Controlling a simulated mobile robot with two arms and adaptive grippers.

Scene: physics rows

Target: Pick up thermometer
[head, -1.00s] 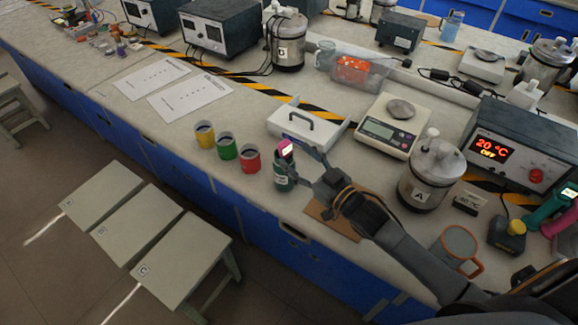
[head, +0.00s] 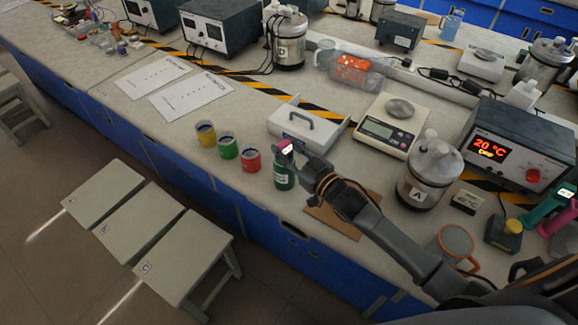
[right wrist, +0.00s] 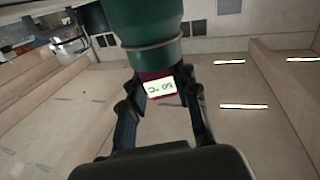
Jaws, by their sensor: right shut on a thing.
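The thermometer has a magenta head (head: 287,147) with a small pale display. It stands at the top of a dark green labelled container (head: 284,178) near the table's front edge. In the right wrist view the thermometer's head (right wrist: 166,87) reads 50 °C, upside down, and touches the green container (right wrist: 147,30), which fills the top. My right gripper (head: 291,151) is shut on the thermometer's head, one finger on each side of it. Whether its stem goes down into the container is hidden. My left gripper is not in view.
Red (head: 251,158), green (head: 227,145) and yellow (head: 205,133) cups stand left of the container. A white box with a handle (head: 300,124) is behind it. A scale (head: 377,130) and a metal vessel A (head: 424,178) are to the right. Stools (head: 185,258) stand in front.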

